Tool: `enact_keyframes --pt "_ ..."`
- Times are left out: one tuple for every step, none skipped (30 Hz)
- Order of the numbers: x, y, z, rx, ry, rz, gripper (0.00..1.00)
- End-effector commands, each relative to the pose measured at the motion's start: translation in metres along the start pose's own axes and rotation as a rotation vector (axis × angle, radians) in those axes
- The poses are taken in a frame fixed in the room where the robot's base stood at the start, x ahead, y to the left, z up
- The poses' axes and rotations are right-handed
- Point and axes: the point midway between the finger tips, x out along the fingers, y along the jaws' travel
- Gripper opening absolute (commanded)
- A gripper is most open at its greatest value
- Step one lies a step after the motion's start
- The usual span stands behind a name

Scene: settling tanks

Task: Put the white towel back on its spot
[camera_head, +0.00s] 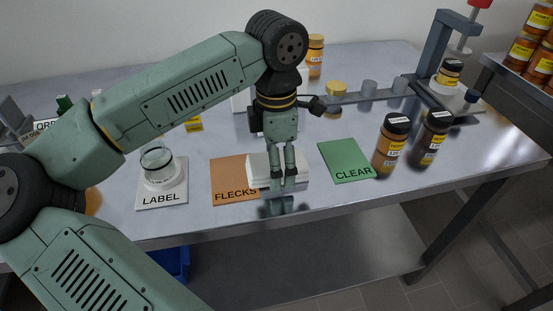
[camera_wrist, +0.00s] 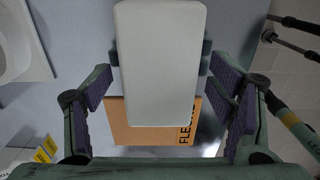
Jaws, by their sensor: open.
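The white towel (camera_head: 259,172) looks like a flat, round-cornered white block. In the head view it lies at the right side of the orange FLECKS card (camera_head: 231,175), overlapping that card and the bare table near the front edge. My gripper (camera_head: 277,185) points down over the towel, and its fingers hide part of it. In the wrist view the towel (camera_wrist: 160,62) fills the middle between the open fingers, one on each side; whether they touch it I cannot tell. The FLECKS card (camera_wrist: 150,135) shows partly behind it.
A white LABEL card (camera_head: 163,198) with a glass dish (camera_head: 158,165) is to the left. A green CLEAR card (camera_head: 346,160) is to the right, then two amber jars (camera_head: 390,146) (camera_head: 431,140). A grey press stand (camera_head: 433,60) stands farther back right.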

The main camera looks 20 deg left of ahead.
Motion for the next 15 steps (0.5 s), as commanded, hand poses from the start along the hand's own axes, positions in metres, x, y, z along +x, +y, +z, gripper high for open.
enact_keyframes --pt "-0.008 0.0 0.0 0.0 0.0 0.0 0.76" --pt "-0.011 0.0 0.0 0.0 0.0 0.0 0.76" --pt "-0.013 0.001 0.0 -0.001 0.0 0.003 0.76" --pt "-0.018 0.001 0.0 -0.003 0.001 0.002 0.76" --pt "-0.024 0.001 0.0 -0.002 0.001 0.004 0.76" --pt "-0.033 0.001 0.0 -0.002 0.0 0.004 0.76" --pt "-0.04 0.001 0.0 -0.002 0.001 0.004 0.76" --pt "-0.047 0.001 0.0 -0.001 0.0 0.003 0.76" --pt "-0.057 0.001 0.001 0.0 0.0 0.004 0.76" --pt "-0.064 0.001 0.0 -0.001 0.0 0.003 0.76" --pt "-0.071 0.001 0.001 -0.001 0.0 0.004 0.76" --pt "-0.079 0.001 0.0 -0.001 0.0 0.003 0.76" --pt "-0.086 0.001 0.0 -0.001 0.0 0.002 0.76" --pt "-0.092 0.001 0.0 -0.002 0.0 0.003 0.76" --pt "-0.098 0.001 0.0 -0.001 0.0 0.002 0.76"
